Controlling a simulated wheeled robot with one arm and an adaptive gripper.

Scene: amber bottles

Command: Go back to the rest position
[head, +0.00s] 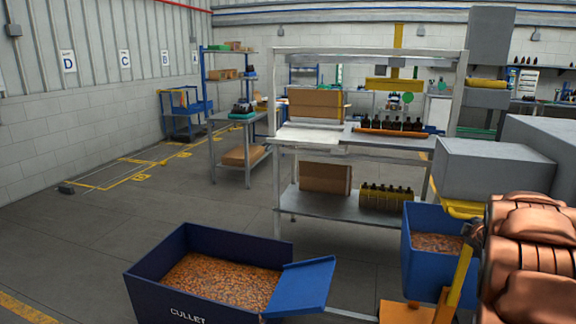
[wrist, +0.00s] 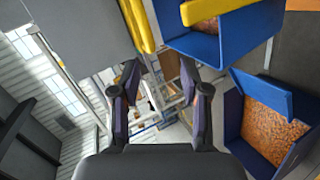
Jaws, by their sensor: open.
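My gripper (wrist: 164,95) is open in the wrist view, with its two dark fingers apart and nothing between them. It hangs in the air, and the room appears tilted behind it. In the head view only a copper-coloured part of my arm shows at the right edge; the gripper itself is not visible there. Several dark amber bottles (head: 390,123) stand in a row on the upper shelf of the metal workbench (head: 310,140). More bottles stand in a yellow crate (head: 386,199) on its lower shelf.
A dark blue CULLET bin (head: 150,282) with amber fragments stands on the floor in front. A smaller blue bin (head: 420,262) stands at right, beside a grey box-shaped machine (head: 490,168) with yellow parts. Cardboard boxes (head: 325,178) sit on the bench. The floor at left (head: 100,235) is clear.

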